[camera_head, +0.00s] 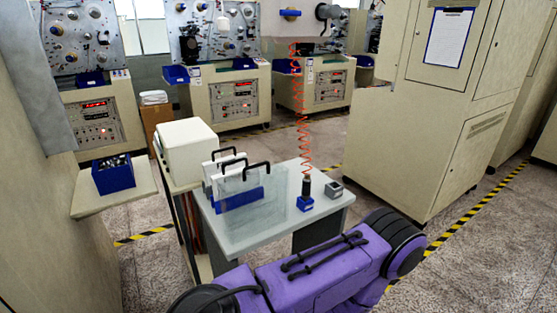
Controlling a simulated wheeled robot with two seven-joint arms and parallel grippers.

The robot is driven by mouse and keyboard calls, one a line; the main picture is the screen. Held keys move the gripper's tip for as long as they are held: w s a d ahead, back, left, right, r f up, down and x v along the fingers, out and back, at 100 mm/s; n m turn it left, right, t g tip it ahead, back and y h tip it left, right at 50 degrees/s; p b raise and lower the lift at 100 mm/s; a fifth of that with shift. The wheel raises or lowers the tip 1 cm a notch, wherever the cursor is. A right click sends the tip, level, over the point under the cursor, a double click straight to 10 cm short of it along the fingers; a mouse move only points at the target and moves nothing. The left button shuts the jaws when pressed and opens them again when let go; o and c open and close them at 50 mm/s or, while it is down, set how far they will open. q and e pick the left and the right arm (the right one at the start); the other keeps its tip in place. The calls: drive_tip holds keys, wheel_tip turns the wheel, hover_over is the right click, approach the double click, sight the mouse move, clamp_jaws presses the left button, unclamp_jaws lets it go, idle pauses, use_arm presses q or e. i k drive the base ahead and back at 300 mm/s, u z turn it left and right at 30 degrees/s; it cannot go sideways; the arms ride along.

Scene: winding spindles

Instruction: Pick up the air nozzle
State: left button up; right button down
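The air nozzle (306,188) appears to be the dark upright piece at the lower end of a red coiled hose (303,110). It stands in or on a small blue holder (305,204) at the right part of the grey table (250,235). The hose runs up from it to a dark fitting near the machines behind. The nozzle is small in view, so its fine shape is unclear. Neither of my grippers shows in the head view.
A small grey box (334,191) stands right of the holder. A blue bin (113,176) sits on a side shelf. A tall beige cabinet (440,120) stands right. The table's front is clear.

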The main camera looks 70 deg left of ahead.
sight(306, 182)
drive_tip(key=u, duration=1.4)
